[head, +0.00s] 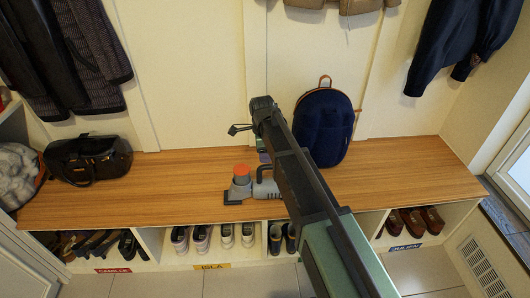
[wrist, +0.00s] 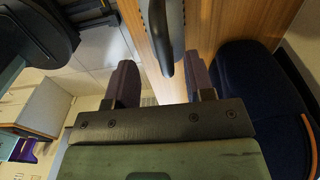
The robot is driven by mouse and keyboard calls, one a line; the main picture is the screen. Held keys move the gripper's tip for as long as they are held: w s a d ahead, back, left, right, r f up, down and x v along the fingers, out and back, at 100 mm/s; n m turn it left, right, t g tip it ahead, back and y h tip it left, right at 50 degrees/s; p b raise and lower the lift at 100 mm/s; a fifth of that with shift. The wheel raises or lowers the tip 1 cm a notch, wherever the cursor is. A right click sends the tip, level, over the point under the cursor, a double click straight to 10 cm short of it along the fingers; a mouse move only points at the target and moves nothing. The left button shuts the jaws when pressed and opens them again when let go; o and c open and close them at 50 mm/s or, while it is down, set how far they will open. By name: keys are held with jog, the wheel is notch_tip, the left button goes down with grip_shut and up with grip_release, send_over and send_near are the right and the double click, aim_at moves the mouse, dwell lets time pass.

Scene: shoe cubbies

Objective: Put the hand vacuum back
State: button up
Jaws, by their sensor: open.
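The hand vacuum (head: 240,187) lies on the wooden bench top near its front edge. It is grey with an orange part on top and a dark nozzle at the left; my arm hides its right end. In the wrist view its dark grey handle (wrist: 166,38) shows beyond my fingers, nearer the right finger. My gripper (head: 263,156) is over the bench just behind the vacuum, mostly hidden by my arm. In the wrist view my gripper (wrist: 162,88) is open, with two purple-grey fingers apart and nothing held. I cannot tell whether the handle is between the fingers.
A navy backpack (head: 323,130) stands on the wooden bench (head: 180,180) right of my gripper. A black bag (head: 88,160) and a grey bundle (head: 17,172) sit at the left. Shoes (head: 202,238) fill labelled cubbies below. Coats hang above. Bench left of the vacuum is clear.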

notch_tip(320, 180, up, 4)
jog(key=shift+f+p, duration=0.2)
jog(key=shift+p, duration=0.7)
jog(key=shift+a+f, duration=0.1)
jog(key=s+d+n, duration=0.8)
jog(key=s+d, duration=0.1)
jog(key=s, duration=0.2)
jog(key=s+d+n, duration=0.9)
jog(key=s, duration=0.3)
jog(key=shift+s, duration=0.2)
jog(key=shift+f, duration=0.15)
